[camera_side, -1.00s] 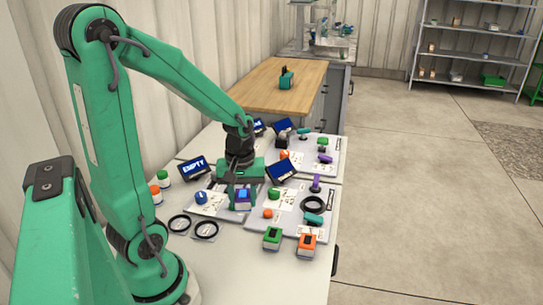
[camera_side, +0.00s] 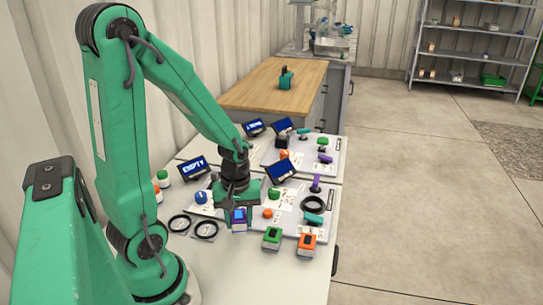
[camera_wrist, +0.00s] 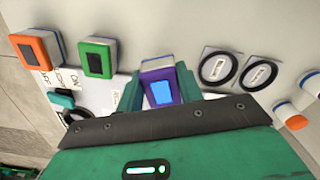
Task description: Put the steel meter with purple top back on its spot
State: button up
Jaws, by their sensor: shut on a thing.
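The steel meter with purple top (camera_side: 239,220) is between the fingers of my gripper (camera_side: 238,208), near the front edge of the left panel. In the wrist view the meter's purple top (camera_wrist: 145,92) and blue screen face up between the green fingers of my gripper (camera_wrist: 160,92), with some of its pale body showing beyond. The fingers press on its two sides. I cannot tell whether its base touches the surface. Its spot is not clearly marked out in these views.
A green-topped meter (camera_side: 272,238) and an orange-topped meter (camera_side: 306,244) stand to the right. Two black rings (camera_side: 179,225) lie to the left. A blue knob (camera_side: 201,197), small screens (camera_side: 280,171) and a black handwheel (camera_side: 313,205) are close by.

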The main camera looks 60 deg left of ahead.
aim_at(240, 229)
jog(key=shift+f, duration=0.3)
jog(key=shift+f, duration=1.65)
jog(key=shift+f, duration=0.1)
jog(key=o, duration=1.1)
jog(key=shift+r, duration=6.15)
